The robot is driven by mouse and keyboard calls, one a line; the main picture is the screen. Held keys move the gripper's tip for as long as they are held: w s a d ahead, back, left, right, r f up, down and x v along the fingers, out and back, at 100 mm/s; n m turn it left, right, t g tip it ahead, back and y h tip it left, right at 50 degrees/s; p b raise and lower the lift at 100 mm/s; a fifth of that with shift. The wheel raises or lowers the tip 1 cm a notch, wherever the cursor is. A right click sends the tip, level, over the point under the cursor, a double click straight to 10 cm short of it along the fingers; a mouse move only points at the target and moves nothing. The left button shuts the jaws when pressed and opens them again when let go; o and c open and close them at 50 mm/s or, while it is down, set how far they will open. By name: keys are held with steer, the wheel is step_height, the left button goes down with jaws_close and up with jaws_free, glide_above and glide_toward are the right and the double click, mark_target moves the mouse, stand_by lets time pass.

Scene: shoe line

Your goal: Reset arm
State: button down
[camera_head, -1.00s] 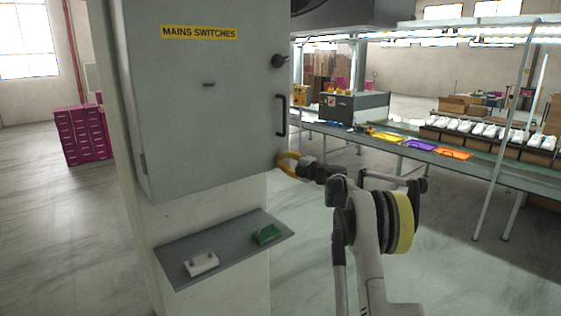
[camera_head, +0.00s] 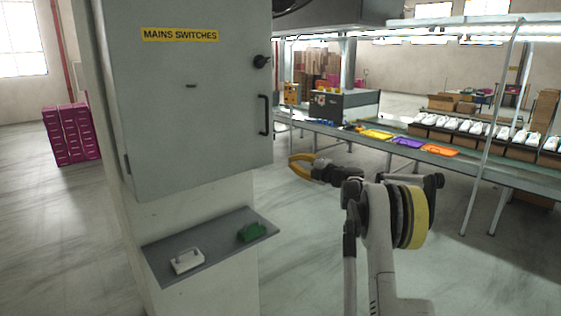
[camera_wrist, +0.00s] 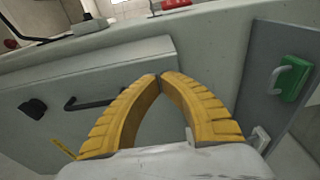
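My gripper (camera_head: 291,163) has yellow fingers and is to the right of the grey mains switches cabinet (camera_head: 185,105), apart from it in the head view. In the wrist view my gripper (camera_wrist: 160,76) has its two fingertips meeting, with nothing between them. My arm (camera_head: 378,235) is bent, with its wrist pointing left toward the cabinet side. The cabinet door is shut, with a black handle (camera_head: 264,115) and a black knob (camera_head: 262,61). The handle (camera_wrist: 98,101) also shows behind the fingers in the wrist view.
A grey shelf (camera_head: 212,245) below the cabinet bears a white handled block (camera_head: 187,261) and a green one (camera_head: 251,232). A conveyor (camera_head: 350,134) with coloured trays and white shoes runs along the right. Open floor (camera_head: 300,255) lies between the shelf and my arm.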

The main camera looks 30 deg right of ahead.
steer(key=s+a+r+m+t+h+b, duration=0.1)
steer(key=a+r+m+t+h+b, duration=0.3)
steer(key=r, duration=0.9)
steer(key=s+a+r+m+g+h, duration=0.3)
steer(key=s+a+m+h, duration=0.3)
steer(key=s+a+m, duration=0.3)
steer(key=s+a+f+m+g+y+b, duration=0.1)
steer(key=s+a+f+m+g, duration=0.1)
steer(key=s+a+f, duration=0.7)
steer(key=s+a+f+m+g+y+b, duration=0.1)
steer(key=s+a+f+m+g+y, duration=0.1)
steer(key=s+a+f+g, duration=0.3)
steer(key=s+a+f+m+g+y+b, duration=0.1)
steer(key=s+a+f+m+g, duration=0.3)
steer(key=s+a+f, duration=0.8)
steer(key=s+f+y, duration=0.1)
steer(key=s+f, duration=0.5)
steer(key=s, duration=0.5)
steer(key=shift+s+a, duration=0.15)
steer(key=shift+a, duration=0.2)
